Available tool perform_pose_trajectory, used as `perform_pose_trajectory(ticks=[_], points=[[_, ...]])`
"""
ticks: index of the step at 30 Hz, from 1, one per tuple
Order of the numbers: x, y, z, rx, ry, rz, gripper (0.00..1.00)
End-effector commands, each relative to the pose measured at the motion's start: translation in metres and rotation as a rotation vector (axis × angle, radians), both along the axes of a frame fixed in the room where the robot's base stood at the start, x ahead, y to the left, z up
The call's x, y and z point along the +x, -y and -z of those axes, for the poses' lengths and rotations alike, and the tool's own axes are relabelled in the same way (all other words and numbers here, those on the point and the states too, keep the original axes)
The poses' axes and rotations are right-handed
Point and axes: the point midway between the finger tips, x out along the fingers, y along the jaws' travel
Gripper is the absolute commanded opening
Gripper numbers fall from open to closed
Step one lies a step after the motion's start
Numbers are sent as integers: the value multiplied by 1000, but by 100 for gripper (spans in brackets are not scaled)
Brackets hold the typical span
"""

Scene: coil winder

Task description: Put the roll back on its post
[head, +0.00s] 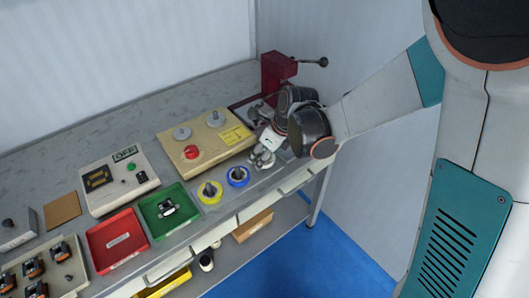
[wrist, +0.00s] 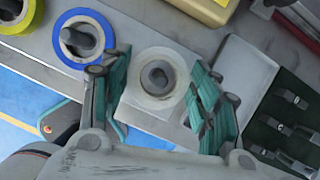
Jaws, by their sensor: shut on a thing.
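A white roll (wrist: 137,92) is between the teal-padded fingers of my gripper (wrist: 163,95), one finger on each side. A dark grey round post top (wrist: 157,77) shows inside the roll's hole. I cannot tell how far down the post the roll sits. In the head view, my gripper (head: 263,157) is low over the bench's front edge, right of the blue roll, and mostly hides the white roll. The blue roll (head: 238,183) and the yellow roll (head: 206,199) each sit around a dark post; the blue roll also shows in the wrist view (wrist: 66,57).
A beige box with a red button (head: 220,150) stands behind the rolls. A red machine (head: 272,78) with a lever is at the back right. A green tray (head: 151,231) and a red tray (head: 98,256) lie to the left. A dark clip panel (wrist: 265,135) is right of my gripper.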

Motion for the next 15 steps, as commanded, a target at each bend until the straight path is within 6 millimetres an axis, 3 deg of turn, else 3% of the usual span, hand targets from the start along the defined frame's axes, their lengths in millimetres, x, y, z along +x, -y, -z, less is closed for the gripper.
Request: perform_pose_trajectory(ticks=[15], points=[[0,0,15,0,0,0,33]])
